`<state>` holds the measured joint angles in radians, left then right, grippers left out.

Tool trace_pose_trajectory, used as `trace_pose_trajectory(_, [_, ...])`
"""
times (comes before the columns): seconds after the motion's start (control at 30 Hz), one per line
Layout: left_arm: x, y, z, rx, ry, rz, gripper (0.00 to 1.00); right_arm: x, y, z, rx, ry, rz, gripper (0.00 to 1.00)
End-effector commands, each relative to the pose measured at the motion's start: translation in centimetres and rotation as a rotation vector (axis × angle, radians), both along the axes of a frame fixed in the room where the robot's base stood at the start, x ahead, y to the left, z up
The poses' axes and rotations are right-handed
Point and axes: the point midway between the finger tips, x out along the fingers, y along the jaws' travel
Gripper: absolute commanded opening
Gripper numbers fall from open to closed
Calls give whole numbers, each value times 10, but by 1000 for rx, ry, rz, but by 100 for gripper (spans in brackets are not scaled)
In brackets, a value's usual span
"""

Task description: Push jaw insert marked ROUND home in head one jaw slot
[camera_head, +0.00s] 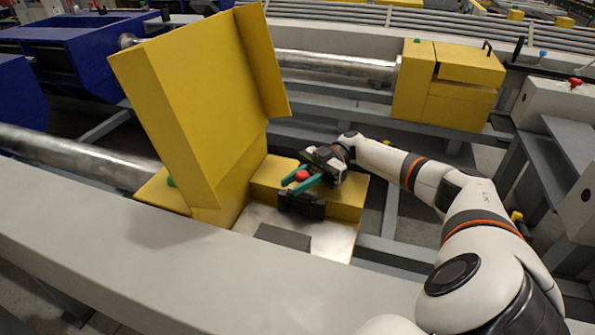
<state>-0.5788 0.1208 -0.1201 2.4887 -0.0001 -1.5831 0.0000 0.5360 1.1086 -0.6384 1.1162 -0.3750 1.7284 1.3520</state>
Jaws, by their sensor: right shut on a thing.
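My right gripper (292,184) reaches in from the right, its teal fingers closed around a red knob (301,175). A dark block (301,205) is just below the fingers, against the front of a low yellow block (345,199). It may be the jaw insert, but no ROUND marking is readable. I cannot tell whether the red knob belongs to it or how far it sits in a slot. A second, flat dark piece (283,237) lies on the bright metal plate (333,240) in front. My left gripper is not in view.
A tall yellow cover (195,95) stands raised and tilted just left of my right gripper. A pale grey beam (200,265) crosses the front. Another yellow housing (460,105) stands at the back right. Metal bars (75,150) and grey rails lie around.

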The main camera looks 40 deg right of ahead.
Motion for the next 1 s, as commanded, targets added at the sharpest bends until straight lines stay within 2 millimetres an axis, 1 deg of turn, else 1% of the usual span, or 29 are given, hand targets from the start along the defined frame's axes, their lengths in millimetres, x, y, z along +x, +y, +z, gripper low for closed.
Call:
trace_pose_trajectory(0.6, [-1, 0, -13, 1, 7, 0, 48, 0, 0, -14, 2, -2, 0, 0])
trace_pose_trajectory(1.0, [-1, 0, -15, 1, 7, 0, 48, 0, 1, -20, 3, 2, 1, 0])
